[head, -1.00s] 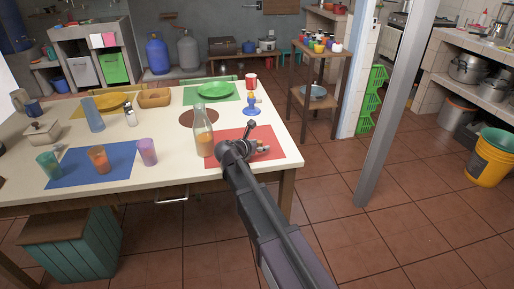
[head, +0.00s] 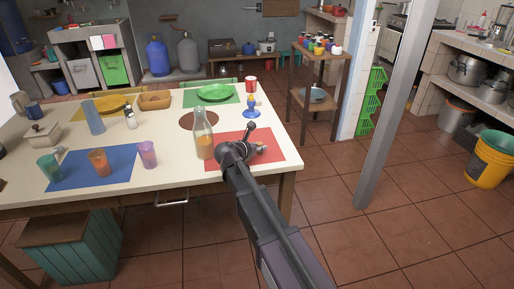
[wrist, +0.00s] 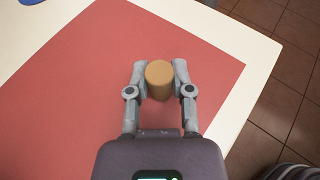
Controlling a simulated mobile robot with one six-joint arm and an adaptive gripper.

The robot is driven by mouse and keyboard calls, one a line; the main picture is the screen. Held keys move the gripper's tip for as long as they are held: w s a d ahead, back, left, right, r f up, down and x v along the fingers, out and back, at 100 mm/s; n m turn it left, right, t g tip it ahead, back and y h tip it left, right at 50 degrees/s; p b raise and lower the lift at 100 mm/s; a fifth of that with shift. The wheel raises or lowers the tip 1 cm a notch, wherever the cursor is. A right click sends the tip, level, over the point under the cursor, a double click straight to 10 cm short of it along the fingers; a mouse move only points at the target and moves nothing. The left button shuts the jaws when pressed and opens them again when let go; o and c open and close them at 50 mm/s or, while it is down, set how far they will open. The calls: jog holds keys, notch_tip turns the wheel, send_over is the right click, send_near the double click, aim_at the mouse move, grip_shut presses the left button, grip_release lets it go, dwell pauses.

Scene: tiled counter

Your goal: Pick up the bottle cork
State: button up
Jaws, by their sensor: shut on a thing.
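The bottle cork (wrist: 159,80) is a tan cylinder between the two fingers of my gripper (wrist: 160,82) in the wrist view. Both fingers touch its sides, and my gripper is shut on it. The red placemat (wrist: 60,100) lies beneath it; I cannot tell whether the cork touches the mat. The cork is not clear in that view.
A glass bottle (head: 203,140) with orange liquid stands just left of my gripper. A blue figure-like cup (head: 251,110) and a red cup (head: 251,84) are behind it. A green plate (head: 215,92) is farther back. The table's right edge is close by, with open floor beyond.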

aim_at(260, 143)
jog(key=shift+r+p, duration=1.65)
jog(key=shift+r, duration=0.1)
jog(key=s+a, duration=0.4)
jog(key=s, duration=0.3)
jog(key=s+a, duration=0.4)
jog(key=s, duration=0.3)
jog(key=shift+r+p, duration=0.4)
jog(key=shift+r, duration=0.05)
